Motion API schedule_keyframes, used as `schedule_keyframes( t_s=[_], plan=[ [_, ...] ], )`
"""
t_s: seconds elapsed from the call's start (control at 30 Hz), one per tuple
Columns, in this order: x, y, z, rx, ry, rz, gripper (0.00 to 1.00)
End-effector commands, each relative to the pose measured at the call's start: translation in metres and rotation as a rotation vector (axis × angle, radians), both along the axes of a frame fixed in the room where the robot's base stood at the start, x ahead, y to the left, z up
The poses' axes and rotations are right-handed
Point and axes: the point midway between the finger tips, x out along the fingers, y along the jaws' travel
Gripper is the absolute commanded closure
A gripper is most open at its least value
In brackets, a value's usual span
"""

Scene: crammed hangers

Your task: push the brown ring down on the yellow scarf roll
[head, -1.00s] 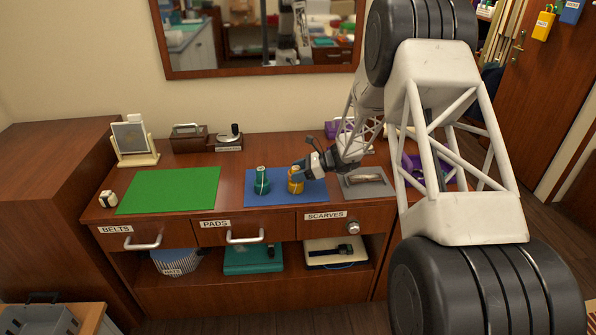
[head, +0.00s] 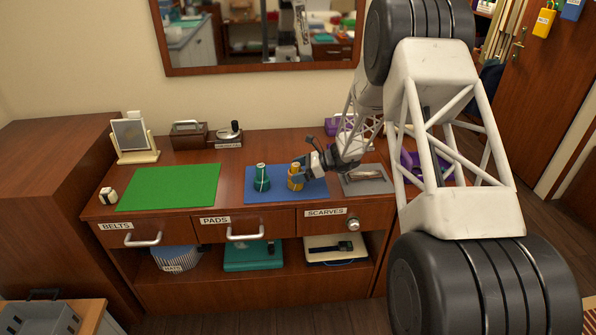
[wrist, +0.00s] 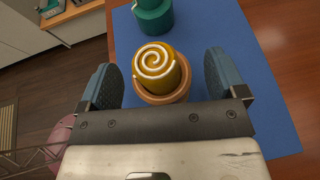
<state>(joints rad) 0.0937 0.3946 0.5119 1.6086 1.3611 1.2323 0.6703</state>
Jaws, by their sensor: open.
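The yellow scarf roll (head: 294,170) stands upright on the blue mat (head: 263,198). In the wrist view the roll (wrist: 156,64) shows a white spiral on its top. The brown ring (wrist: 165,97) sits around the roll, below its top; how far down it is on the roll I cannot tell exactly. My gripper (head: 303,172) is at the roll from the right. In the wrist view my gripper (wrist: 170,78) is open, with one blue-grey finger on each side of the roll and ring, apart from both. The ring's near side is partly hidden by the gripper body.
A green roll (head: 262,178) stands on the mat just left of the yellow one; it also shows in the wrist view (wrist: 153,16). A green mat (head: 170,188) lies further left. A grey tray (head: 368,180) lies right of the blue mat.

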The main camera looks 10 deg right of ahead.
Motion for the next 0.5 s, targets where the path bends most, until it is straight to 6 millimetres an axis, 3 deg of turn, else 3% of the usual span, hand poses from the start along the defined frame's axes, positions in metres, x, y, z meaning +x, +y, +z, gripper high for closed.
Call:
schedule_keyframes(
  t_s=[0.27, 0.5],
  plan=[
    [-0.001, -0.008, 0.003, 0.0, 0.0, -0.001, 0.1],
    [-0.004, -0.032, 0.013, 0.0, -0.001, -0.003, 0.1]
  ],
)
